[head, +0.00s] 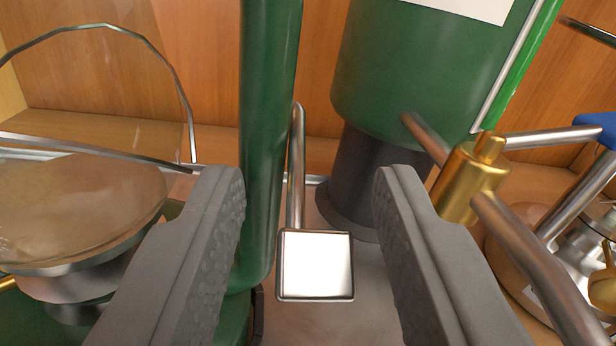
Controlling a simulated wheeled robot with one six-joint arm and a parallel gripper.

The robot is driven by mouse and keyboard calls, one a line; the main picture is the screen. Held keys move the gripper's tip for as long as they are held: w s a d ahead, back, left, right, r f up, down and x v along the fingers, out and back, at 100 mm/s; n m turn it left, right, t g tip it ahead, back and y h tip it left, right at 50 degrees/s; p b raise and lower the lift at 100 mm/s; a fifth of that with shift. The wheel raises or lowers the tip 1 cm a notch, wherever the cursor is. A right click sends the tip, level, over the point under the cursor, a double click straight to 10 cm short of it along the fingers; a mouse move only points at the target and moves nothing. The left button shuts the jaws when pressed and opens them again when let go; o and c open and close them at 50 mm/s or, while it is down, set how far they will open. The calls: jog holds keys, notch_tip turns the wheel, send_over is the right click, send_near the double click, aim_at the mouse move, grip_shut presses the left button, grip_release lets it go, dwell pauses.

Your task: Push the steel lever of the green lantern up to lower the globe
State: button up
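The steel lever (297,165) of the green lantern runs down beside a green upright tube and ends in a flat, shiny square tab (316,266). My gripper (310,175) is open, with its two grey fingers on either side of the lever and tab. Nothing is held between them. The left finger overlaps the edge of the green tube (268,120) in the picture; whether it touches cannot be told. The glass globe (75,185) of the green lantern seems to be the clear one at the left, with a wire guard over it. The lever's upper joint is hard to make out.
A green canister (415,75) on a dark grey base stands behind the right finger. A brass valve (470,180) with steel pipes sits close to that finger, with another metal-and-glass item at the far right. A wooden panel (205,60) closes off the back.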

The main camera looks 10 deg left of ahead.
aim_at(298, 274)
grip_shut()
dwell(0.4)
jog(key=shift+s+r+g+h, duration=0.15)
jog(key=shift+r+g, duration=0.25)
jog(key=shift+g, duration=0.4)
jog(key=shift+w+r+g+h, duration=0.1)
jog(key=shift+r+g+h, duration=0.2)
jog(key=shift+g, duration=0.5)
jog(key=shift+r+g+h, duration=0.35)
jog(key=shift+r+g, duration=0.35)
jog(key=shift+g, duration=0.4)
jog(key=shift+r, duration=0.1)
